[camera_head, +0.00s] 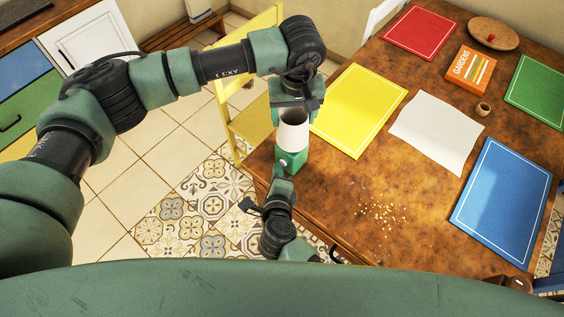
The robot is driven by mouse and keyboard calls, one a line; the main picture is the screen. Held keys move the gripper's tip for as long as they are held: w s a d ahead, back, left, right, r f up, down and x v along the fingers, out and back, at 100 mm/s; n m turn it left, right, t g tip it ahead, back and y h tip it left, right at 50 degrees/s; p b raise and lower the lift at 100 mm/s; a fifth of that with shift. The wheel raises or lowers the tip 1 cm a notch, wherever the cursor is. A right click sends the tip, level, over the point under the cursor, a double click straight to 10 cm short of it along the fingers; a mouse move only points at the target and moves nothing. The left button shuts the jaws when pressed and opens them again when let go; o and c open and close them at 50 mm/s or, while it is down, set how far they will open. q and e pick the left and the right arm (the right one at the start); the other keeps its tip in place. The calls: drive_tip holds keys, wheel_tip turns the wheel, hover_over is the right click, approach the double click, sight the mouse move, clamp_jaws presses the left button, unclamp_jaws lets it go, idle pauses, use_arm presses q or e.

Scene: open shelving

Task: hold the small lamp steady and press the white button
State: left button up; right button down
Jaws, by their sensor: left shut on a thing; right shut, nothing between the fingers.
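The small lamp (293,135) stands at the left edge of the wooden table, with a white shade and a green base. It looks upright. A small white button (283,163) shows on the front of the base. My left gripper (293,108) comes down from above and is shut on the top of the lamp. The lamp's upper rim is partly hidden by the gripper. My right gripper (283,178) is shut and empty, just below the base in the picture, close to the button. I cannot tell whether it touches it.
The wooden table (350,185) carries yellow (360,108), red (419,32), blue (502,200) and green (540,85) mats, a white sheet (437,132), an orange book (470,70), a small cup (483,109) and scattered crumbs (381,215). A yellow chair (250,122) stands behind the lamp.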

drive_tip(key=shift+w+d, duration=0.2)
drive_tip(key=shift+w, duration=0.05)
idle(0.4)
drive_tip(key=shift+s, duration=0.1)
drive_tip(key=shift+s+a, duration=0.6)
drive_tip(key=shift+s, duration=0.1)
drive_tip(key=shift+s, duration=0.1)
drive_tip(key=s+a, duration=0.1)
drive_tip(key=s, duration=0.1)
drive_tip(key=s+a, duration=0.2)
idle(0.4)
use_arm(q)
drive_tip(key=o, duration=2.2)
